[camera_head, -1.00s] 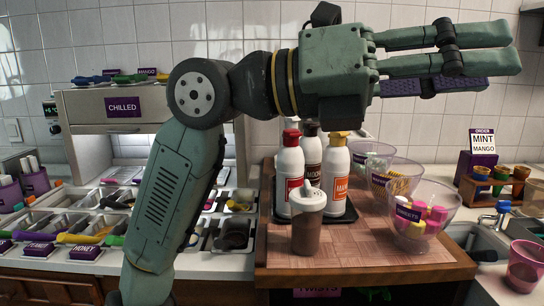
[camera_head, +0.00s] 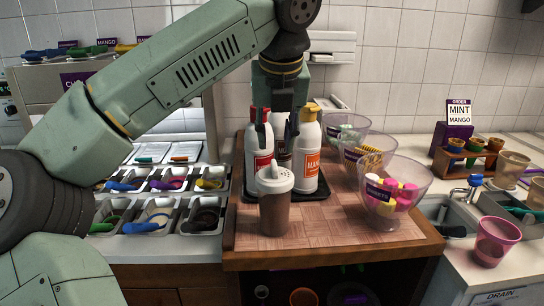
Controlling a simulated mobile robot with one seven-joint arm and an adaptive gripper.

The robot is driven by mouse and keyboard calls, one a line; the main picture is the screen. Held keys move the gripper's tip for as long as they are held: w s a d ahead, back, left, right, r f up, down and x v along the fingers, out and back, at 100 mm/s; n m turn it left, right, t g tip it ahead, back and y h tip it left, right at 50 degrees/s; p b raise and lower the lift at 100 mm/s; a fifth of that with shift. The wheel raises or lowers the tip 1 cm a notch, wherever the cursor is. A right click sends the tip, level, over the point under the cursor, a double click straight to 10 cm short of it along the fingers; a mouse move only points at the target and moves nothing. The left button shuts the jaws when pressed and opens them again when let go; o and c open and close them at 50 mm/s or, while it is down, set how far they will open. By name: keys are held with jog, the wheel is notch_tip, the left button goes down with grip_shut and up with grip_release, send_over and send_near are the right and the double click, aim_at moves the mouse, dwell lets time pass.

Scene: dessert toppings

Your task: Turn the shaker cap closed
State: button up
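The shaker (camera_head: 274,212) stands upright near the front of the wooden board, a brown see-through cup. Its white cap (camera_head: 275,181) sits on top with a small raised spout. I cannot tell from here whether the cap is turned closed. My gripper (camera_head: 277,145) points down above and slightly behind the cap, in front of the sauce bottles in the picture. Its two dark fingers are apart with nothing seen held between them. The fingertips appear above the cap, not touching it.
Clear bowls, including one of sweets (camera_head: 394,194), stand to the right. The board's front (camera_head: 340,240) is clear.

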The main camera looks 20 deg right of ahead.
aim_at(275, 164)
jog(key=p+x, duration=0.1)
jog(key=x, duration=0.5)
jog(key=shift+w+d+f, duration=0.1)
jog(key=shift+w+f, duration=0.05)
jog(key=shift+f, duration=0.2)
jog(key=shift+c, duration=0.6)
grip_shut()
